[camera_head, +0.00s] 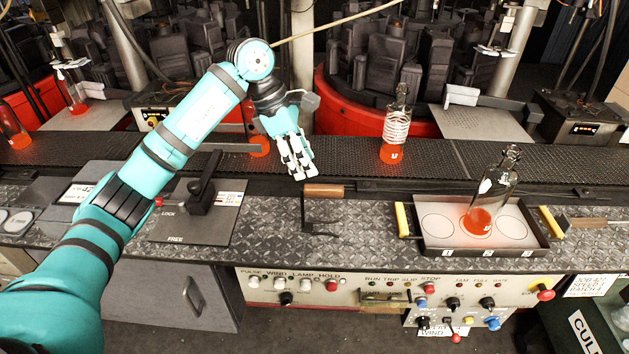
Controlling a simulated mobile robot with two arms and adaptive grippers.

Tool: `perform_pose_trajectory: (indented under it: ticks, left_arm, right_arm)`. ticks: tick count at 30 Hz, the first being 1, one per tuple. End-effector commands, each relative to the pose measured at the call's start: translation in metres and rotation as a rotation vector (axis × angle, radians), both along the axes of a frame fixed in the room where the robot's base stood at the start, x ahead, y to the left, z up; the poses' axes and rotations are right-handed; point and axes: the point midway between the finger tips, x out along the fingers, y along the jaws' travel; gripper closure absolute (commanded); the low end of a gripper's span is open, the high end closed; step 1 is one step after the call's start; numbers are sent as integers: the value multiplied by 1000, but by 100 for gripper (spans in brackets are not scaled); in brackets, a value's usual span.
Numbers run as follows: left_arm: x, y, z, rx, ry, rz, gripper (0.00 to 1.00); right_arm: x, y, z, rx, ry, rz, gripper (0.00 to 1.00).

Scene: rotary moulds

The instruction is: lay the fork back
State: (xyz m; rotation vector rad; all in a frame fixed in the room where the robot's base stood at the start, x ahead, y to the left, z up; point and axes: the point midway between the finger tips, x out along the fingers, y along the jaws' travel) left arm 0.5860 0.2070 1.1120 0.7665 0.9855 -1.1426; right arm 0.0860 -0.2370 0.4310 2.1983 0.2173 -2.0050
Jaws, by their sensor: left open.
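A wooden-handled tool (324,190), which may be the fork, lies at the back edge of the tread-plate bench. Dark metal parts sit at its left end and below it; I cannot tell which belong to the tool and which to a rest. My left gripper (298,172) is open, fingers pointing down, just above and left of the wooden handle. It appears empty and I cannot tell whether it touches the handle. Another wooden-handled tool (598,222) with a flat metal end lies at the far right. My right gripper is not in view.
A numbered tray (432,245) with yellow handles holds a clear bottle (482,218) with a glowing orange base. A coil-wrapped bottle (393,140) stands on the dark conveyor (440,160). A lever plate (185,228) stands left. The bench between the lever and tray is mostly clear.

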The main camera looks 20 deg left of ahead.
Motion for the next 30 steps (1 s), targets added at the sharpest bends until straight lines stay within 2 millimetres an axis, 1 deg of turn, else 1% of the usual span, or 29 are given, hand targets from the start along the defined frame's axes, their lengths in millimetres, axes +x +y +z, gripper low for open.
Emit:
perform_pose_trajectory:
  ticks: [1, 3, 6, 9, 30]
  left_arm:
    - [-1, 4, 7, 1, -3, 1, 55]
    - [-1, 7, 17, 0, -1, 2, 55]
    - [-3, 11, 26, 0, 0, 0, 55]
    - [-4, 13, 31, 0, 1, 1, 55]
    - [-4, 13, 32, 0, 2, -1, 55]
  right_arm:
    - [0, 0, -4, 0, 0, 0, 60]
    - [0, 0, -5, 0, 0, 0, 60]
    - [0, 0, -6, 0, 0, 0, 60]
    - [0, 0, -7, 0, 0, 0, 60]
    - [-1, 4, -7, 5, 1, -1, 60]
